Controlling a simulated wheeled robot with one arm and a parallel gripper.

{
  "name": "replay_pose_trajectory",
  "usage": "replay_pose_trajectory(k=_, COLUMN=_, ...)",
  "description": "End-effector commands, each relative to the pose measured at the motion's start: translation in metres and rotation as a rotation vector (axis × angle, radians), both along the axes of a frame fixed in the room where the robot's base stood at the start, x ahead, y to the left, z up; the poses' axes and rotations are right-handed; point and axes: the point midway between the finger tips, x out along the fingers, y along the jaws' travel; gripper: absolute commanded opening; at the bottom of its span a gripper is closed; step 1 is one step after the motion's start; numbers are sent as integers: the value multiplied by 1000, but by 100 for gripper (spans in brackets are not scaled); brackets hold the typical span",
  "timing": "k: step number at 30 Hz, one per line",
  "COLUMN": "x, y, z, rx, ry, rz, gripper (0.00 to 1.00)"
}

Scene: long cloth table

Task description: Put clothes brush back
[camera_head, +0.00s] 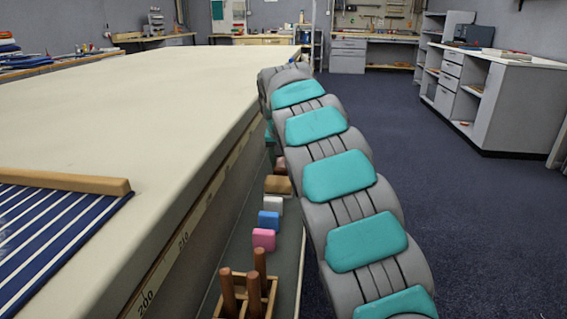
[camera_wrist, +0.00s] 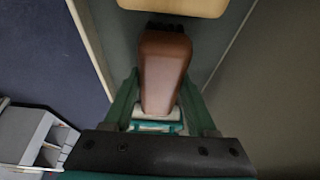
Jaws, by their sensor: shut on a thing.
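The clothes brush (camera_wrist: 163,70) has a smooth brown back, with dark bristles at its far end in the wrist view. My gripper (camera_wrist: 160,82) is shut on it, with one teal finger on each side. The brush is over or on the grey side shelf (camera_wrist: 212,40); I cannot tell whether it touches. In the head view my arm covers most of the gripper. A small brown patch (camera_head: 280,165) shows beside the arm above the shelf; it may be the brush.
The shelf runs along the long cloth table (camera_head: 120,110). It holds a wooden rack (camera_head: 270,300) with upright brown rods, a pink block (camera_head: 263,239), a blue block (camera_head: 268,220), a white block (camera_head: 274,205) and a tan block (camera_head: 278,185). Floor at right is clear.

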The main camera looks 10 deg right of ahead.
Motion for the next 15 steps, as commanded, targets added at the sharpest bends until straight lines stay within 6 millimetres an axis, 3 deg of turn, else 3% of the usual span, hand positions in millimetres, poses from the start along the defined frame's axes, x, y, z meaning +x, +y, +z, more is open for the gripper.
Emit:
replay_pose_trajectory(k=10, x=0, y=0, z=-3, rx=0, ry=-1, rz=0, gripper=5)
replay_pose_trajectory(k=11, x=0, y=0, z=-2, rx=-1, ry=-2, rz=0, gripper=60)
replay_pose_trajectory(k=15, x=0, y=0, z=-2, rx=-1, ry=-2, rz=0, gripper=76)
